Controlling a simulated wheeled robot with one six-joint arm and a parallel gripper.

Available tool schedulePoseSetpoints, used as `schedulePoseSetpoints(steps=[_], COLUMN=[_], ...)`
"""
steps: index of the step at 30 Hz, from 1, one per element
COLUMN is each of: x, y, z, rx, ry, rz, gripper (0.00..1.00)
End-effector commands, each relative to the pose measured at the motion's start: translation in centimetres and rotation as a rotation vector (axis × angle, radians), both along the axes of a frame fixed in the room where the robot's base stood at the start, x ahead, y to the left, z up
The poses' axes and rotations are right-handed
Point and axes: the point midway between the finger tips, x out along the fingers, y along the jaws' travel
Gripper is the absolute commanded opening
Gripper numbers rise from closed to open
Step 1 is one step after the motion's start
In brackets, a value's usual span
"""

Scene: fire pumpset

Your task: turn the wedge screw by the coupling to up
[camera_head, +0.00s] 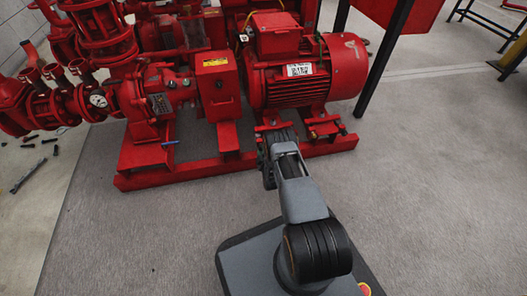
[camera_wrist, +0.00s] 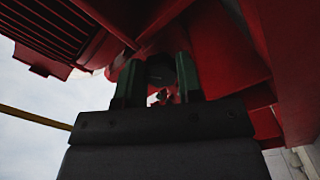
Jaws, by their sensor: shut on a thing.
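My gripper (camera_wrist: 159,82) fills the lower middle of the wrist view, its two greenish fingers on either side of a dark, rounded part that looks like the wedge screw (camera_wrist: 160,71). The fingers are shut on it. The shadow is deep, so I cannot tell which way the screw is turned. In the head view my gripper (camera_head: 266,160) is at the base frame below the coupling end of the motor, and my own arm hides the screw there. The red coupling guard (camera_head: 218,90) with a yellow label stands just left of the motor (camera_head: 305,75).
The red base frame (camera_head: 190,174) runs along the floor under the pump and motor. Another motor foot with a small fitting (camera_head: 325,128) is to the right. A red panel on dark legs (camera_head: 385,52) stands behind right. The grey floor (camera_head: 440,170) at right is clear.

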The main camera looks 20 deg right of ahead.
Motion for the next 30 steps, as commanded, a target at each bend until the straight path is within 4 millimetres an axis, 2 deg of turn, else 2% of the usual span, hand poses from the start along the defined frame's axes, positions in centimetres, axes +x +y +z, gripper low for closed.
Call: schedulePoseSetpoints(steps=[1, 30], x=[0.01, 0.09], y=[0.47, 0.87], z=[-0.04, -0.17], rx=[0.040, 0.943], ry=[-0.008, -0.188], rz=[0.013, 0.012], gripper=[0.10, 0.10])
